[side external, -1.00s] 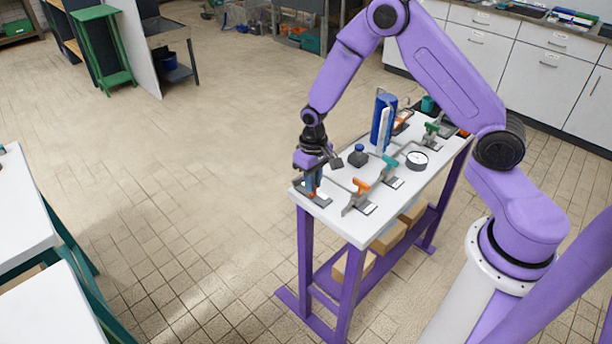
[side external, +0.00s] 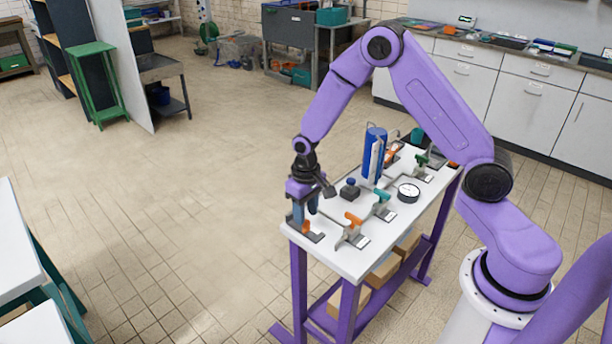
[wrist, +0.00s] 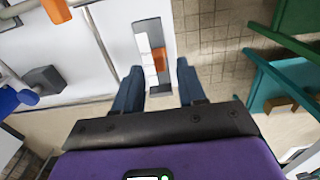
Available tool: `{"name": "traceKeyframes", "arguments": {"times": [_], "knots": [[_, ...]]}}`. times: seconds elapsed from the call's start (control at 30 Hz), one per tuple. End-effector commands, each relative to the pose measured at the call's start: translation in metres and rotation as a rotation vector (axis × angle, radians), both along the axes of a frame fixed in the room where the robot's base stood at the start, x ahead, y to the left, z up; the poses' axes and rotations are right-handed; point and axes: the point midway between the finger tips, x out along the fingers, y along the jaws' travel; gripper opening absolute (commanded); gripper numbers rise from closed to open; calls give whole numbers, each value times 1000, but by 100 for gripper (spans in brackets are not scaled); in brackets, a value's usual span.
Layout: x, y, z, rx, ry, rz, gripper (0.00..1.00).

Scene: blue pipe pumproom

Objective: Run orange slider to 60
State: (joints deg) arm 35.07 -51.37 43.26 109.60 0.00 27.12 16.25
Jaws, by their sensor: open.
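The orange slider (side external: 306,228) sits on a flat track (side external: 316,237) at the near left end of the white bench top. In the wrist view the slider (wrist: 159,60) shows as an orange block on the grey-framed track (wrist: 142,24), beside a white scale strip (wrist: 149,62). Marks on the strip are too small to read. My gripper (side external: 305,221) points down over the track, its blue fingers apart. In the wrist view the open gripper (wrist: 159,72) has one finger on each side of the track, with the slider between them and no clear contact.
An orange-handled valve (side external: 353,221) stands right of the track. Behind are a dark knob block (side external: 350,190), a teal-handled valve (side external: 381,202), a round gauge (side external: 408,192) and a blue cylinder (side external: 374,150). Floor left of the bench (side external: 180,230) is open.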

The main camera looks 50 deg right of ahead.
Motion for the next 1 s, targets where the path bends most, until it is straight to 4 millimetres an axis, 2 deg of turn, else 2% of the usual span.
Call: {"name": "traceKeyframes", "arguments": {"times": [0.6,0.8,1.0], "knots": [[1,0,120,1,-5,-1,40],[0,0,145,1,-3,-1,40],[0,0,154,0,0,0,40]]}}
